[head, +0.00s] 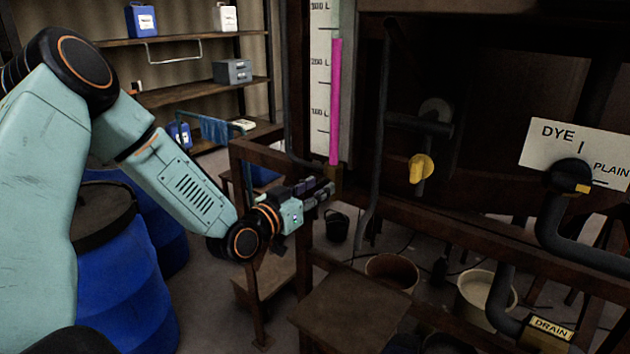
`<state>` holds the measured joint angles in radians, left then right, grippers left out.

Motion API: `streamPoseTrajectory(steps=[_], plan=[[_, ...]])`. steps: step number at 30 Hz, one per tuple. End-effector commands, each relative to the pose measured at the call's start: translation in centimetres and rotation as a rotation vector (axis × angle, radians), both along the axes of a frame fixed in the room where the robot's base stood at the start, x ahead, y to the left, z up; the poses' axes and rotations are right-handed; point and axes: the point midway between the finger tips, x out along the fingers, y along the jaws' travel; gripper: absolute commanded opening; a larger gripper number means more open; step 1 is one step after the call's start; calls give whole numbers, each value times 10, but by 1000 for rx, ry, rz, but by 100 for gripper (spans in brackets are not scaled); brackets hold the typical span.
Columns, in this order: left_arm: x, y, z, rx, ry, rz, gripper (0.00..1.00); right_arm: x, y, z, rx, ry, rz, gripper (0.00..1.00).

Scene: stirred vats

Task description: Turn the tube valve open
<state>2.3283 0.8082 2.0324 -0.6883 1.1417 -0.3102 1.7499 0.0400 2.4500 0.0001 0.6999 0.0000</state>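A yellow valve handle (421,168) sits on dark pipework right of the gauge, and its knob hangs downward. A sight tube with a magenta column (335,100) stands beside a white litre scale (320,75). I cannot tell for certain whether the yellow handle is the tube valve. My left gripper (322,190) is left of the yellow handle, apart from it, near the foot of the scale and in front of a brown frame post. Its fingers are small and dark, so their opening is unclear. My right gripper is out of view.
A dark valve with a yellow mark (570,178) sits by a DYE/PLAIN sign (560,140). A DRAIN label (549,328) is lower right. Brown frame rails (480,235) cross the front. Blue barrels (130,285) stand left; buckets (391,271) are on the floor.

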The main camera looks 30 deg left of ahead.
Motion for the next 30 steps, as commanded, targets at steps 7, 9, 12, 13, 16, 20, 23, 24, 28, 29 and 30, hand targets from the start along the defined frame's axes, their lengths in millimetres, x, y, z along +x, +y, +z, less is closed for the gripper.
streamPoseTrajectory(steps=[7, 9, 12, 13, 16, 20, 23, 24, 28, 29, 30], plan=[[0, 1, 28, -4, -6, 2, 37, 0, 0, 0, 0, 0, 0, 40], [0, 1, 39, -3, -6, 3, 37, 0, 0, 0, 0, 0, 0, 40], [0, 0, 54, -4, -8, 1, 37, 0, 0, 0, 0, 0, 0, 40], [0, 0, 58, -3, -6, 1, 37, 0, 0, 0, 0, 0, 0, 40], [0, 0, 72, -3, -7, 1, 37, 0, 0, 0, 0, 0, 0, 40], [0, 0, 87, -2, -5, 1, 37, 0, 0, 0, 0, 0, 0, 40], [0, 0, 94, -1, -3, 1, 37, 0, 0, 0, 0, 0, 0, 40], [0, 0, 96, -1, -3, 1, 37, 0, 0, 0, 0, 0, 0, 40], [0, 0, 99, -1, -2, 0, 37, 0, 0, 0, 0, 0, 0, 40], [0, 0, 99, -1, -2, 0, 37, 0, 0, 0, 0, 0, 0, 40], [0, 0, 99, -1, -1, 0, 37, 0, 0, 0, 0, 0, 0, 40]])
